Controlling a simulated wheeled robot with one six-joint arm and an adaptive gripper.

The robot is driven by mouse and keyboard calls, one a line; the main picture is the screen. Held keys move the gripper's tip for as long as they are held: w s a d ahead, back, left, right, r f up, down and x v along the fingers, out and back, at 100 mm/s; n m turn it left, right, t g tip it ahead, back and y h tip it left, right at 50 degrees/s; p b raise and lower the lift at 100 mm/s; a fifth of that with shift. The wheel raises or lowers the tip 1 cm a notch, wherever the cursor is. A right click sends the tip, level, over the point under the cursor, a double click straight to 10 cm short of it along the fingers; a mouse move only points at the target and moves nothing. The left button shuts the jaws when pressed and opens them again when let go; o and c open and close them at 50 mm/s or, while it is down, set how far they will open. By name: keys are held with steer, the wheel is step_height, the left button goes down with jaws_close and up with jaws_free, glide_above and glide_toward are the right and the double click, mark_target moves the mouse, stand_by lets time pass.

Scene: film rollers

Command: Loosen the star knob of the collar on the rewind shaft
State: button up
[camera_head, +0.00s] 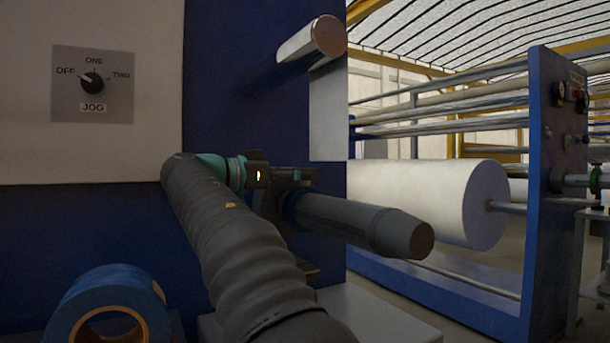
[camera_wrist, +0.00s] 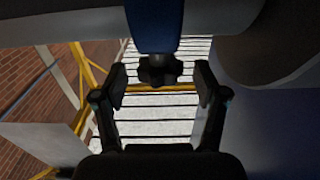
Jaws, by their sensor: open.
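The black star knob (camera_wrist: 160,69) shows in the wrist view, under the blue collar (camera_wrist: 155,25). The rewind shaft (camera_wrist: 60,22) crosses the top of that view as a grey bar. My gripper (camera_wrist: 161,82) is open, one finger on each side of the knob, with visible gaps on both sides; how far its tips reach along the knob is hard to tell. The knob is hidden there.
A blue machine wall (camera_head: 235,90) stands behind the shaft, with a JOG switch panel (camera_head: 92,85) at upper left. A roller (camera_head: 312,40) juts out above. A blue roll (camera_head: 112,303) lies at lower left. A white film roll (camera_head: 425,200) stands farther back at right.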

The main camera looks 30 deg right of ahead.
steer(key=shift+d, duration=0.9)
steer(key=c, duration=1.2)
steer(key=shift+o, duration=0.2)
